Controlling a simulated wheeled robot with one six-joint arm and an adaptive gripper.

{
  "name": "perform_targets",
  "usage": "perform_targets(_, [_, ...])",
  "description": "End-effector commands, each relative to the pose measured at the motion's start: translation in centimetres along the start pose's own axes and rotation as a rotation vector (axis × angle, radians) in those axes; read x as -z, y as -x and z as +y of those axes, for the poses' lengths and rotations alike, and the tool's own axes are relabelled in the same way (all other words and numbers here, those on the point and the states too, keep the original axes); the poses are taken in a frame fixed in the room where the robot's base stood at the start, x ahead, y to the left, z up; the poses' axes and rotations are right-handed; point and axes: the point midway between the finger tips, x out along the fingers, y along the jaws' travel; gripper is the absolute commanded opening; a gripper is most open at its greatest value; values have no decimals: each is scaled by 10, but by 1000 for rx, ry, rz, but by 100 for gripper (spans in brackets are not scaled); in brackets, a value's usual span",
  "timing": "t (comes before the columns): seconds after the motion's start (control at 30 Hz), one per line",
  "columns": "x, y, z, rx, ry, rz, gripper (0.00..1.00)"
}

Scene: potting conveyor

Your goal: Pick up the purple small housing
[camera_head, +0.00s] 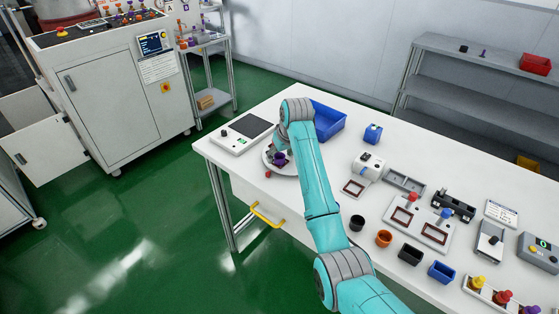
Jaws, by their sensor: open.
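A small dark purple cup-like part (280,160), which looks like the purple small housing, is on a round grey plate (288,172) on the left part of the white table. My arm reaches over the table from the bottom, and its wrist hides much of the plate. My gripper (275,157) is small and dark in this view, open, right at the purple part. I cannot tell whether its fingers are around the part or just above it.
A flat device with a dark top (243,132) stands left of the plate, and a blue bin (327,120) behind it. A small red piece (267,174) lies at the plate's front edge. Black (357,222) and orange (384,238) cups and fixtures crowd the right side.

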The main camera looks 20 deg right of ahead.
Motion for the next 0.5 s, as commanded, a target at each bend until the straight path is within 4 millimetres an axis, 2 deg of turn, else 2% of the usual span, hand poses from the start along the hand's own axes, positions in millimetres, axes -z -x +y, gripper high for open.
perform_targets(0.27, [0, -4, 0, 0, 0, 0, 69])
perform_targets(0.33, [0, -4, 0, 0, 0, 0, 57])
perform_targets(0.47, [0, -4, 0, 0, 0, 0, 24])
perform_targets(0.5, [0, -4, 0, 0, 0, 0, 23])
